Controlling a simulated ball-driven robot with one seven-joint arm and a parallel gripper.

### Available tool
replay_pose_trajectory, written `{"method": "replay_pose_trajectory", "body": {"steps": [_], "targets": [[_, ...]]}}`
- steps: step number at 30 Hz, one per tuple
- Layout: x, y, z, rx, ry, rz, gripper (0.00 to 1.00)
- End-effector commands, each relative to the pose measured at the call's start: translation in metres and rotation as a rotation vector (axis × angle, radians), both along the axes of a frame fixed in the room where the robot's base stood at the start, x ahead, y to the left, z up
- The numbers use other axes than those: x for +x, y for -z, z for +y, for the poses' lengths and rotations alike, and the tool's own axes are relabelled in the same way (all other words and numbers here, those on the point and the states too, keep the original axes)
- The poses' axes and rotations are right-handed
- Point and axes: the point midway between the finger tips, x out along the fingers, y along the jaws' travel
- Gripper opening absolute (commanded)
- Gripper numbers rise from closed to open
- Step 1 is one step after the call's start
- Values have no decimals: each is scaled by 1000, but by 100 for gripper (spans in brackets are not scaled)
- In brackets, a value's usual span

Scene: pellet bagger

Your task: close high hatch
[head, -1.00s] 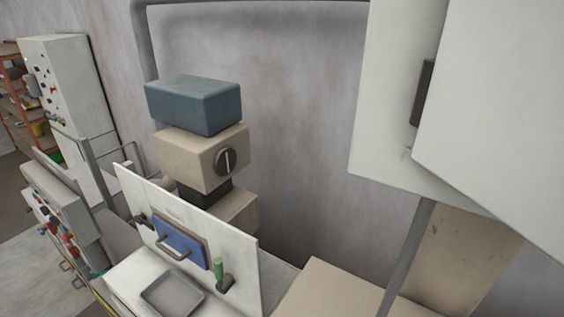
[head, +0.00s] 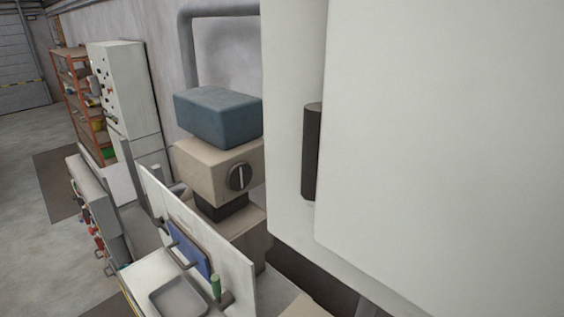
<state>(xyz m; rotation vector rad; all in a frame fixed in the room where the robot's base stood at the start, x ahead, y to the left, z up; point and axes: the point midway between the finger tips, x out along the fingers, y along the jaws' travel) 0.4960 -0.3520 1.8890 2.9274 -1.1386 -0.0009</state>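A large white cabinet body (head: 288,110) fills the right side of the head view, high up. A broad white panel (head: 440,130) stands in front of it and looks like the high hatch. A dark upright cylinder (head: 312,152) sits at the panel's left edge, partly covered by it; I cannot tell whether it is a hinge or a handle. The panel's right and top edges lie outside the picture, so how far it stands open cannot be told. My gripper is not in view.
A low white panel (head: 238,276) carries a blue hatch (head: 189,247), a green-handled lever (head: 215,285) and a grey tray (head: 178,297). Behind it stands a beige box with a dial (head: 212,172) under a blue-grey block (head: 220,117). Open floor (head: 25,190) lies at the left.

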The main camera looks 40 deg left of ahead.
Motion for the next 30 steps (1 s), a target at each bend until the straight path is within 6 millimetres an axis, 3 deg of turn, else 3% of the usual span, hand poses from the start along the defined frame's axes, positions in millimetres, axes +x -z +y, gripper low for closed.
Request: {"method": "replay_pose_trajectory", "body": {"steps": [7, 30], "targets": [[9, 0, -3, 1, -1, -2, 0], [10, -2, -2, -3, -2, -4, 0]]}}
